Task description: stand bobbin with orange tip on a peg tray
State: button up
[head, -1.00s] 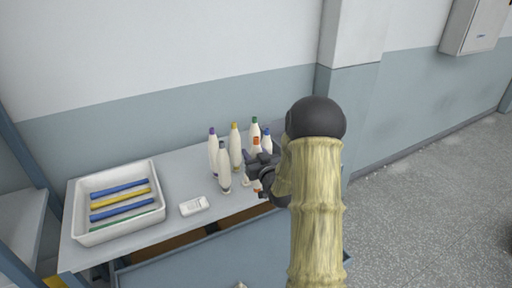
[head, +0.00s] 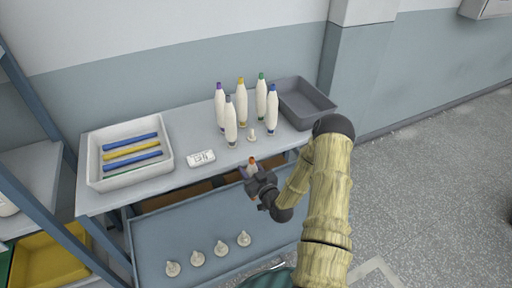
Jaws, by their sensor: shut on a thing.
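My gripper (head: 253,175) is shut on the bobbin with the orange tip (head: 253,161), near the front edge of the table. Only the bobbin's orange tip and a little of its pale body show; the rest is hidden by the gripper. The blue-grey peg tray (head: 170,233) lies lower, in front of the table. Several short pale pegs stand in a row near its front side, all bare, such as the rightmost peg (head: 244,239) and the leftmost peg (head: 172,269). The gripper is above the tray's back right part.
Several other bobbins stand on the table, with purple, grey (head: 230,122), yellow, green and blue tips. A bare peg (head: 252,135) is among them. A white tray (head: 94,178), a small white device (head: 201,159) and a dark grey bin (head: 320,102) are there too.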

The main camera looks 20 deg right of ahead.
jog(key=s+a+f+m+h, duration=0.1)
jog(key=s+a+f+h, duration=0.1)
jog(key=s+a+f, duration=0.7)
jog(key=shift+a+f, duration=0.25)
jog(key=shift+a, duration=0.2)
